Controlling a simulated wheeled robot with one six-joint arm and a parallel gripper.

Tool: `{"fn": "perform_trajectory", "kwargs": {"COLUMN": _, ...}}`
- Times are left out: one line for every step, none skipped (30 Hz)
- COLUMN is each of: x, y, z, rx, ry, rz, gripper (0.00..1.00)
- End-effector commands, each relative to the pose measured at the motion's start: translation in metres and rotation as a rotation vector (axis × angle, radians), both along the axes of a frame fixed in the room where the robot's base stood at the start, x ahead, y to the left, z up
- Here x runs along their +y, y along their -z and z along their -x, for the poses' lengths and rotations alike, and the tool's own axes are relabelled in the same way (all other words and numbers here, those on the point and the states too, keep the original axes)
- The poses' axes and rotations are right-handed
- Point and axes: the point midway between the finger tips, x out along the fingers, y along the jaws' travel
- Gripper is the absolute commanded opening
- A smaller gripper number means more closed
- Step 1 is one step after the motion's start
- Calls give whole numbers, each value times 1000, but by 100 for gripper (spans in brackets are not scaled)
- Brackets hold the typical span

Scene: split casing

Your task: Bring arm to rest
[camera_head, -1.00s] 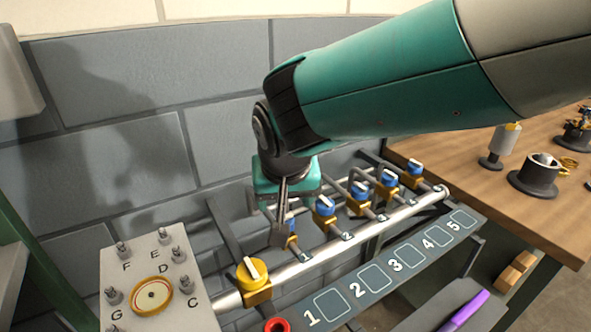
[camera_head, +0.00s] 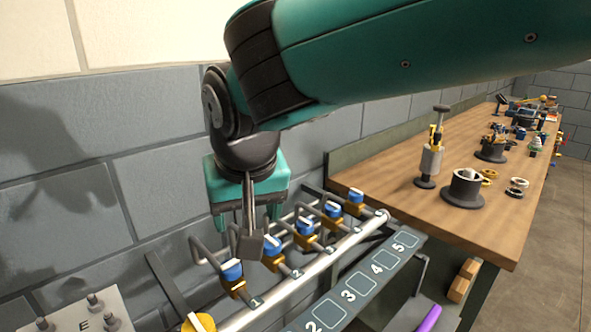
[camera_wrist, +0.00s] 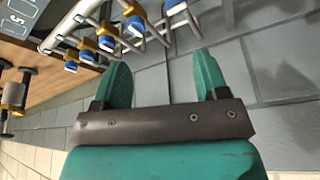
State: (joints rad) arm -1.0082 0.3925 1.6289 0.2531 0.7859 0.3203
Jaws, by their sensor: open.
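My gripper (camera_wrist: 162,78) is open and empty in the wrist view, its two teal fingers spread apart with grey wall or floor tiles behind them. In the head view my arm reaches in from the upper right, and the wrist end hangs above the left part of the pipe rack. The rack has a pale main pipe (camera_head: 318,264) and several blue-handled valves (camera_head: 232,272) on brass bodies. The valves also show in the wrist view (camera_wrist: 108,42), at the top, apart from the fingers.
A wooden bench (camera_head: 400,195) runs along the right, with several fixtures, rings and a dark cup-shaped holder (camera_head: 463,188) on it. A numbered strip (camera_head: 362,284) fronts the rack. A pale lettered panel (camera_head: 88,314) is at lower left. A grey block wall stands close behind.

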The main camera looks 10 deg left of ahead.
Motion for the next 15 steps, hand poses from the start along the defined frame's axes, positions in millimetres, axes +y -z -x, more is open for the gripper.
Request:
{"fn": "perform_trajectory", "kwargs": {"x": -31, "y": -5, "z": -6, "rx": 18, "ry": -1, "rz": 1, "gripper": 67}}
{"fn": "perform_trajectory", "kwargs": {"x": -51, "y": -7, "z": -7, "rx": 35, "ry": -9, "rz": 4, "gripper": 67}}
{"fn": "perform_trajectory", "kwargs": {"x": -80, "y": -7, "z": -4, "rx": 61, "ry": -25, "rz": 5, "gripper": 67}}
{"fn": "perform_trajectory", "kwargs": {"x": -102, "y": -8, "z": -1, "rx": 80, "ry": -37, "rz": 2, "gripper": 67}}
{"fn": "perform_trajectory", "kwargs": {"x": -124, "y": -7, "z": 6, "rx": 102, "ry": -50, "rz": -3, "gripper": 67}}
{"fn": "perform_trajectory", "kwargs": {"x": -152, "y": -6, "z": 17, "rx": 129, "ry": -69, "rz": -13, "gripper": 67}}
{"fn": "perform_trajectory", "kwargs": {"x": -171, "y": -5, "z": 28, "rx": 149, "ry": -84, "rz": -22, "gripper": 67}}
{"fn": "perform_trajectory", "kwargs": {"x": -188, "y": -3, "z": 39, "rx": 169, "ry": -96, "rz": -34, "gripper": 67}}
{"fn": "perform_trajectory", "kwargs": {"x": -208, "y": 1, "z": 56, "rx": 192, "ry": -112, "rz": -51, "gripper": 67}}
{"fn": "perform_trajectory", "kwargs": {"x": -220, "y": 3, "z": 68, "rx": 206, "ry": -125, "rz": -66, "gripper": 67}}
{"fn": "perform_trajectory", "kwargs": {"x": -230, "y": 5, "z": 81, "rx": 220, "ry": -135, "rz": -82, "gripper": 67}}
{"fn": "perform_trajectory", "kwargs": {"x": -241, "y": 9, "z": 96, "rx": 236, "ry": -147, "rz": -100, "gripper": 67}}
{"fn": "perform_trajectory", "kwargs": {"x": -247, "y": 11, "z": 107, "rx": 246, "ry": -157, "rz": -114, "gripper": 67}}
{"fn": "perform_trajectory", "kwargs": {"x": -252, "y": 13, "z": 117, "rx": 253, "ry": -163, "rz": -127, "gripper": 67}}
{"fn": "perform_trajectory", "kwargs": {"x": -257, "y": 16, "z": 127, "rx": 262, "ry": -172, "rz": -141, "gripper": 67}}
